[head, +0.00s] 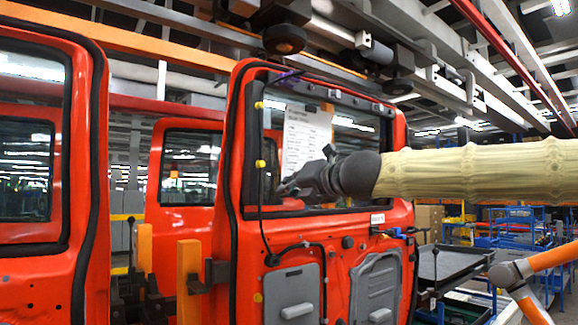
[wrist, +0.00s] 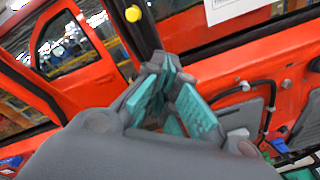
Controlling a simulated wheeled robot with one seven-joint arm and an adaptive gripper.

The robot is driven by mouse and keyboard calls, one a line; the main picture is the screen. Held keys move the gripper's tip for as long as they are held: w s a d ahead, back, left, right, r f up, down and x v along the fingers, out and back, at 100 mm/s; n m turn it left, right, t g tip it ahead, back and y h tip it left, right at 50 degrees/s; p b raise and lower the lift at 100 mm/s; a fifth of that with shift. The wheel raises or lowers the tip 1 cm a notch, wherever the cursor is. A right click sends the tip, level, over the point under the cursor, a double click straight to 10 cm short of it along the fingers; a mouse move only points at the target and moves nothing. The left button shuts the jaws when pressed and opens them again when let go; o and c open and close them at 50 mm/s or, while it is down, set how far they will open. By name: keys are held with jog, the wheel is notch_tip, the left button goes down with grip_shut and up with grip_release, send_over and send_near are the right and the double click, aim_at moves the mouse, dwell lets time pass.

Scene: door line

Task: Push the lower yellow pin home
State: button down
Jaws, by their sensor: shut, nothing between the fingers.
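On the left edge of the red door's (head: 226,255) window frame, an upper yellow pin (head: 259,105) and a lower yellow pin (head: 260,164) stand out from the dark trim. Another small yellow spot (head: 257,297) shows further down the door's left edge. My gripper (head: 281,189) is shut and empty, a little below and right of the lower window-frame pin, apart from it in the picture. In the wrist view one yellow pin (wrist: 133,13) shows near the top, beyond my gripper's teal-padded fingers (wrist: 166,66). How deep the pins sit is unclear.
A white paper sheet (head: 304,140) hangs at the window, behind my arm. Other red doors (head: 184,215) stand behind and to the left. An orange post (head: 188,275) stands at the door's left edge.

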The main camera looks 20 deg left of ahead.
jog(key=m, duration=0.1)
send_near(263, 164)
jog(key=shift+y, duration=0.4)
jog(key=shift+f+p+x, duration=0.15)
jog(key=shift+p+x, duration=0.3)
jog(key=shift+x, duration=1.25)
jog(key=shift+f+p+x, duration=0.2)
jog(key=shift+p+x, duration=0.2)
jog(key=shift+x, duration=1.35)
jog(key=shift+x, duration=0.75)
jog(key=shift+d, duration=0.1)
jog(key=b+v, duration=0.1)
jog(key=v, duration=0.5)
jog(key=shift+s+d, duration=0.25)
jog(key=shift+d, duration=0.05)
